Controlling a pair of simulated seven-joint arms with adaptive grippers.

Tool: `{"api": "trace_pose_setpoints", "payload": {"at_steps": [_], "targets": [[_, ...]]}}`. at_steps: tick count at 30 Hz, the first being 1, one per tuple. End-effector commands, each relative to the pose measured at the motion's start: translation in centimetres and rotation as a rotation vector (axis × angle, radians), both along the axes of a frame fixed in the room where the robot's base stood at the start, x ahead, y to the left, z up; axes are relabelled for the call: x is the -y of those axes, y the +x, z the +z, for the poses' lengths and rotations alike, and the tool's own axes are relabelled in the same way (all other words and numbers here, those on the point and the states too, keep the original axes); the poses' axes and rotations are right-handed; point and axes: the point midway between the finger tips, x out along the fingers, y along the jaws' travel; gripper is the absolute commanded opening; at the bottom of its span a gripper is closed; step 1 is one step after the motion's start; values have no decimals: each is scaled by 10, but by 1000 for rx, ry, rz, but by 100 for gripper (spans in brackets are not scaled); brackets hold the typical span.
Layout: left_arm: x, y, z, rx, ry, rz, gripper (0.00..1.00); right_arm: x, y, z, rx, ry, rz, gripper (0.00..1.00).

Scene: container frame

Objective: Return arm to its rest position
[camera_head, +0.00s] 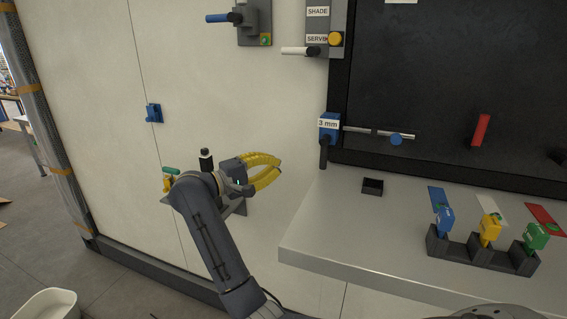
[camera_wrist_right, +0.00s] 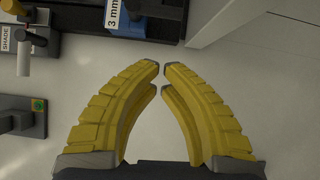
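My right gripper (camera_head: 279,167) is in front of the pale wall panel, left of the worktop, with its yellow fingers pointing right. In the right wrist view the two fingers (camera_wrist_right: 161,71) curve inward and their tips almost meet, with only a narrow gap. Nothing is held between them. My right arm comes up from the bottom middle of the head view. My left gripper is in neither view.
The worktop (camera_head: 330,229) holds a small black box (camera_head: 372,187) and a dark rack (camera_head: 480,252) with blue, yellow and green pieces. The blue "3 mm" block (camera_head: 329,127) is beside the dark panel. A green-topped fixture (camera_head: 171,172) is left of the gripper.

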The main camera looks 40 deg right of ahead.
Motion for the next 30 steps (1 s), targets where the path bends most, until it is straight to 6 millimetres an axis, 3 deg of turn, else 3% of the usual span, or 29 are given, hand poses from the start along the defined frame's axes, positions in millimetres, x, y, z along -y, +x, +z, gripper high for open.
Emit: {"api": "trace_pose_setpoints", "payload": {"at_steps": [7, 11, 17, 19, 22, 26, 30], "targets": [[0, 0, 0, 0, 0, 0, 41, -9, 0, 0, -8, -1, 0, 0], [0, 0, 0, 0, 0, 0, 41, -10, 0, 10, -116, -40, -3, 0], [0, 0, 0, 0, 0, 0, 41, -27, 14, 64, -578, -329, -96, 0], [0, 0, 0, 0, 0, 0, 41, -41, 29, 81, -779, -457, -160, 0], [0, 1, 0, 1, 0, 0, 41, -66, 58, 90, -1071, -644, -267, 0], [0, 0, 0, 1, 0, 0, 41, -107, 107, 67, -1464, -910, -437, 0], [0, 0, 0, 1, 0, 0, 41, -150, 156, 4, -1824, -1199, -631, 0]]}}
